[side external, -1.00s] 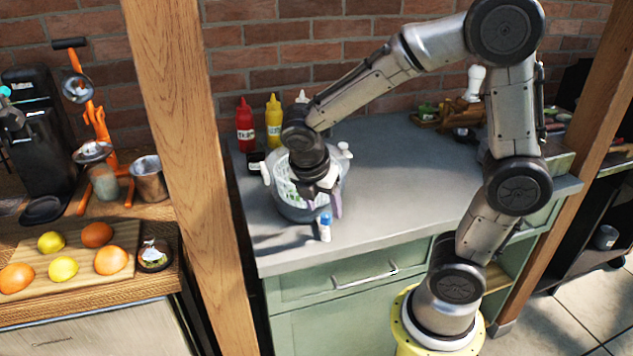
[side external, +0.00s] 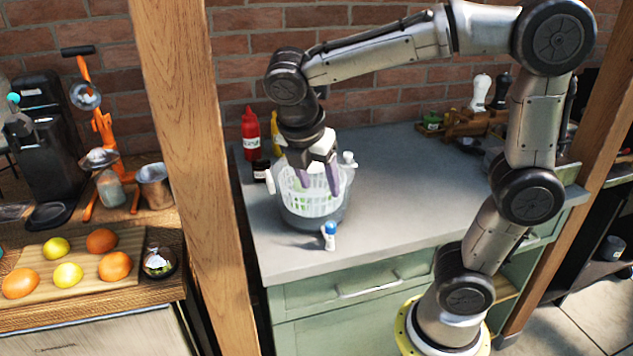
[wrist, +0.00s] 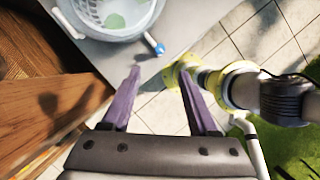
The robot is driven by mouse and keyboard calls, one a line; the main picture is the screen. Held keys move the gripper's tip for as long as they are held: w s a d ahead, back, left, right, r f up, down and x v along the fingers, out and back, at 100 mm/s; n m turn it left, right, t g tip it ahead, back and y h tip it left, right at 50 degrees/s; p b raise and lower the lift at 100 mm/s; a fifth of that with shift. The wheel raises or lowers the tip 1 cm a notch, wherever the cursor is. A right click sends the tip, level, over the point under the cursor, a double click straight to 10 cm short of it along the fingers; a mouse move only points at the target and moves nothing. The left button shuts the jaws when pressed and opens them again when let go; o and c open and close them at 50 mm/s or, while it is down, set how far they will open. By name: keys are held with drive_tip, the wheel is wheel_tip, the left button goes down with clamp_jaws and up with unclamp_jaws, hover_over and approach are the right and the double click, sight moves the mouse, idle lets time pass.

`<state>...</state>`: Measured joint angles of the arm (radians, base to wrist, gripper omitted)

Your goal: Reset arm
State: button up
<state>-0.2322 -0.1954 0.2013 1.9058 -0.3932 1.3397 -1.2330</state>
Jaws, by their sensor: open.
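My gripper (side external: 318,180) is open, its two purple fingers spread and pointing down just above a white basket. In the wrist view the gripper (wrist: 160,92) has nothing between its fingertips. The white basket (side external: 312,200) sits in a grey bowl (side external: 308,220) on the counter. In the wrist view the basket (wrist: 108,14) shows at the top edge, with green leaf-like pieces in it.
A wooden post (side external: 190,150) rises at left. The counter (side external: 420,200) is clear to the right.

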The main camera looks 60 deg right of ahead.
drive_tip(key=s+d+r+m+t+y, duration=0.1)
drive_tip(key=s+d+r+m+t, duration=0.15)
drive_tip(key=s, duration=0.35)
drive_tip(key=s+a+f+m+t+y, duration=0.3)
drive_tip(key=s+a+f+m, duration=0.1)
drive_tip(key=m, duration=1.1)
drive_tip(key=shift+s+a+f, duration=0.3)
drive_tip(key=shift+m, duration=0.25)
